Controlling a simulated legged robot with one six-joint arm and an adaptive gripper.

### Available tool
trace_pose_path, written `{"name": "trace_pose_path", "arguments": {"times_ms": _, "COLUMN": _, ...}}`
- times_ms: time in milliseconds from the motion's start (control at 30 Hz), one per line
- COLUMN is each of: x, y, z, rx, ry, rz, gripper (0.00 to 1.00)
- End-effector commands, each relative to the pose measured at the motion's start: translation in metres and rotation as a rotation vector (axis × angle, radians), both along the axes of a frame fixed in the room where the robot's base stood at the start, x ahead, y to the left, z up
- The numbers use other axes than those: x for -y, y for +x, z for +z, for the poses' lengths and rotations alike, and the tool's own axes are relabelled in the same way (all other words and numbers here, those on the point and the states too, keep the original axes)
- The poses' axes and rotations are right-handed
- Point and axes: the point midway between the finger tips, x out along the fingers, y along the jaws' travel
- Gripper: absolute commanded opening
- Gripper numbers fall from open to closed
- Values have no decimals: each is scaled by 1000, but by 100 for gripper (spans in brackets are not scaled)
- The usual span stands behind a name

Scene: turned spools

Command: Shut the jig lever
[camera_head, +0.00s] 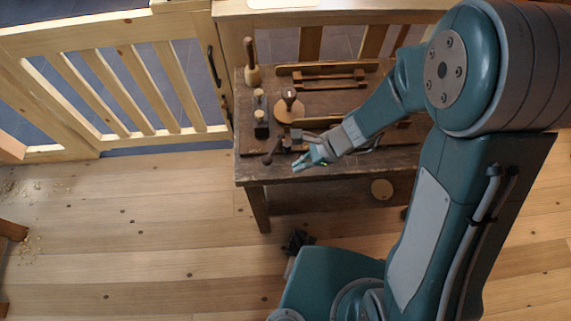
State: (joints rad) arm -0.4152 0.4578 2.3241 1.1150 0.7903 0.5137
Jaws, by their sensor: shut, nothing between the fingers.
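The jig (295,138) is a small dark fixture near the front edge of the wooden bench (222,170). What looks like its lever (269,156) is a dark arm with a round knob, slanting toward the front left over the bench top. My gripper (302,163) is shut and empty, just right of the lever knob and in front of the jig. A small gap seems to show between the fingertips and the knob. My gripper and wrist hide part of the jig's right side, and its exact lever angle is hard to tell.
A mallet (251,66) stands at the bench's back left. Pale spools (260,114) stand on a dark block left of the jig. A turned piece on a round wooden disc (288,112) sits behind it, with a wooden rack (330,79) farther back. The floor at left is mostly clear.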

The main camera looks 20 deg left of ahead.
Motion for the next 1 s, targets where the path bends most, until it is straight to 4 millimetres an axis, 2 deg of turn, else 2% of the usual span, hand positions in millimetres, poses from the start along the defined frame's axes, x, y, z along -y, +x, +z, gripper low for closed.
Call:
{"name": "trace_pose_path", "arguments": {"times_ms": 200, "x": 22, "y": 1, "z": 32, "rx": 4, "ry": -5, "rz": -3, "gripper": 0}}
{"name": "trace_pose_path", "arguments": {"times_ms": 400, "x": 41, "y": 0, "z": 54, "rx": 2, "ry": -4, "rz": -1, "gripper": 0}}
{"name": "trace_pose_path", "arguments": {"times_ms": 600, "x": 50, "y": -1, "z": 61, "rx": 0, "ry": -2, "rz": 0, "gripper": 0}}
{"name": "trace_pose_path", "arguments": {"times_ms": 1000, "x": 47, "y": -1, "z": 60, "rx": 0, "ry": -5, "rz": 1, "gripper": 0}}
